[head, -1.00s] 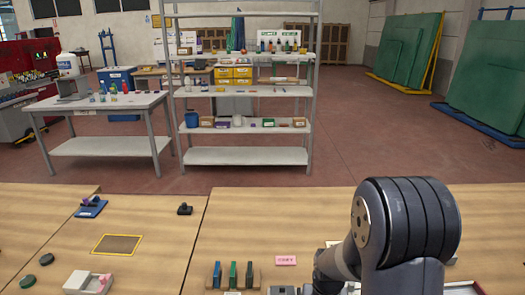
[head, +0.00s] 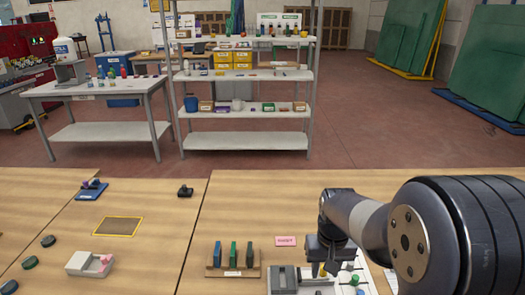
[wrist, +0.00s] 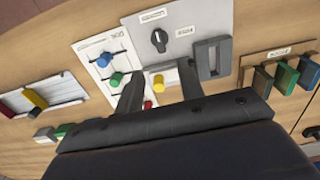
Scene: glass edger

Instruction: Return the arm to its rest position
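My gripper (head: 325,268) is at the near right of the bench in the head view, pointing down over a control panel (head: 300,291). In the wrist view its two dark fingers (wrist: 160,70) are spread apart with nothing held between them. Past them the grey panel (wrist: 180,28) shows a black knob (wrist: 158,39), a yellow button (wrist: 158,82) and a raised grey frame (wrist: 213,59). A red round piece shows low between the fingers. My arm fills the lower right of the head view.
Beside the panel lies a white plate (wrist: 92,43) with coloured knobs. A wooden rack (head: 250,272) holds several upright coloured pieces. A pink label (head: 286,241), a yellow-edged mat (head: 118,227) and a white tray (head: 79,264) are on the bench. Shelves (head: 250,142) stand behind.

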